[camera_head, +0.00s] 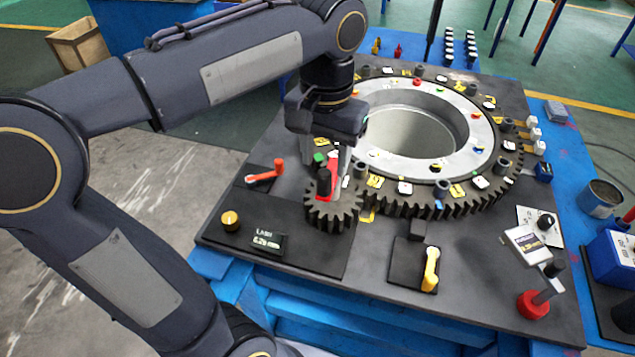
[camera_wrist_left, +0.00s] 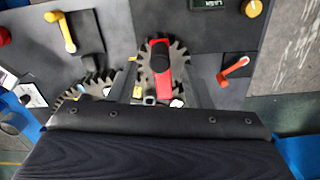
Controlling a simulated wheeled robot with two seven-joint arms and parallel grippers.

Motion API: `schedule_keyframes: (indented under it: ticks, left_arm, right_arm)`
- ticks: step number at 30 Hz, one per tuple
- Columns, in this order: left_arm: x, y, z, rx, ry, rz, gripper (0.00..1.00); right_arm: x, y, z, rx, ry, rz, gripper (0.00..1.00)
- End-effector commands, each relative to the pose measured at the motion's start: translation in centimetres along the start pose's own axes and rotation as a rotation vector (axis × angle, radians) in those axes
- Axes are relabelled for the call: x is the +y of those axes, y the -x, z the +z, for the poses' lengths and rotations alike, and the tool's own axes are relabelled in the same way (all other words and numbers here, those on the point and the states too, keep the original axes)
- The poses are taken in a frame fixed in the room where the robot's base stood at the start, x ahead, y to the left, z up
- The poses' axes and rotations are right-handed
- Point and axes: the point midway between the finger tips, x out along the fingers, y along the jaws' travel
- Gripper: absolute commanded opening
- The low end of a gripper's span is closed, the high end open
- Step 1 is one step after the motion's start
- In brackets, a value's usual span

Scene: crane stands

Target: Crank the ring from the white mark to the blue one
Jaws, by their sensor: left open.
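The large toothed ring (camera_head: 470,205) lies on the dark bench plate, with a pale inner ring (camera_head: 385,162) carrying small coloured dots. White and yellow tags and dark pegs sit around its rim. I cannot tell for certain which are the white and blue marks. A small gear (camera_head: 330,218) meets the ring at its near left and bears a red crank arm (camera_wrist_left: 161,68) with a black knob (camera_wrist_left: 150,100). My left gripper (camera_head: 336,168) is open above the small gear. In the left wrist view its fingers stand on either side of the crank, apart from it. My right gripper is out of view.
A red-orange lever (camera_head: 265,175), a yellow knob (camera_head: 230,220) and a small display (camera_head: 268,242) lie left of the gear. A yellow lever (camera_head: 431,268) stands in front.

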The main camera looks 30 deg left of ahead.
Motion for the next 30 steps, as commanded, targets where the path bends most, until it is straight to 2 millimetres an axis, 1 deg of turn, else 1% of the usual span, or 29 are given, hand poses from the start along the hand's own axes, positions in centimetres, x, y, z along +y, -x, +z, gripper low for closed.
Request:
schedule_keyframes:
  ticks: [1,3,9,14,21,30]
  left_arm:
    - [-0.1,-1.0,0.1,-0.003,0.0,-0.001,0.45]
    - [-0.1,-2.2,0.1,-0.003,0.0,-0.001,0.45]
    - [-0.1,-4.9,0.1,-0.002,0.0,-0.001,0.45]
    - [-0.1,-5.7,0.0,0.0,-0.001,0.0,0.45]
    - [-0.1,-5.8,0.0,0.0,-0.002,0.0,0.45]
    - [-0.1,-5.7,0.0,0.0,-0.002,0.0,0.06]
  right_arm:
    - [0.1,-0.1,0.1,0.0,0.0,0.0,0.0]
    - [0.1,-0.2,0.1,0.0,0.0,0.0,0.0]
    - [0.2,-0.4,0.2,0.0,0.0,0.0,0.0]
    - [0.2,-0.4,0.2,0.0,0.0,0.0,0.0]
    - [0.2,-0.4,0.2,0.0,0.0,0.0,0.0]
    - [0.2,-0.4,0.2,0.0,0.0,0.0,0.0]
